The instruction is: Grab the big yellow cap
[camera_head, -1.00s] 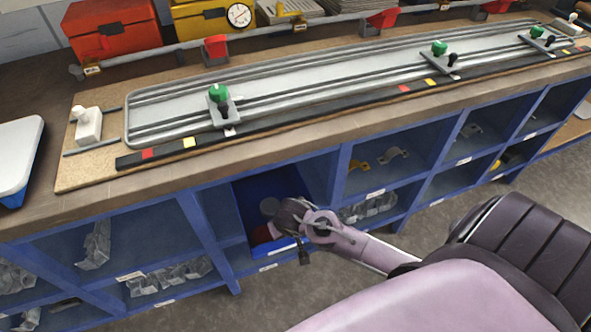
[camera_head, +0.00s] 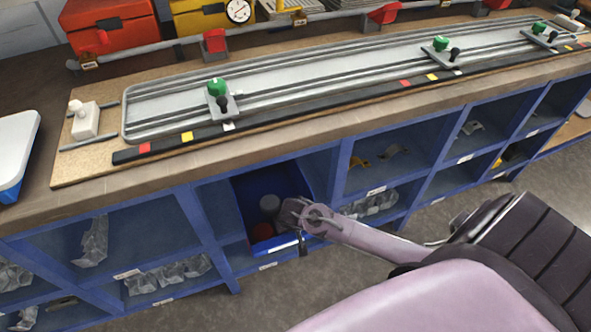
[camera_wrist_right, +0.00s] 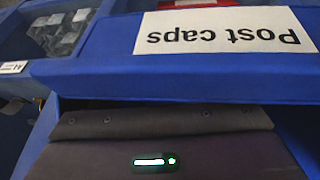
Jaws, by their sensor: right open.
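A blue bin (camera_head: 246,193) sits in an open shelf compartment below the worktop, and its front wall (camera_wrist_right: 170,75) with a "Post caps" label fills the top of the right wrist view. A grey round cap (camera_head: 269,203) and a red cap (camera_head: 262,231) lie inside it. I cannot make out a big yellow cap in the bin. My right gripper (camera_head: 290,212) is open at the bin's right side, beside the grey cap, and seems to hold nothing. Its fingertips are small and dark in the head view. My left gripper is in no view.
Blue shelf dividers (camera_head: 203,225) close in on both sides of the bin. The worktop edge (camera_head: 150,195) overhangs above. Neighbouring compartments hold clear bags (camera_head: 165,275) and curved brackets (camera_head: 393,153), one yellowish. A long metal jig (camera_head: 330,75) lies on top.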

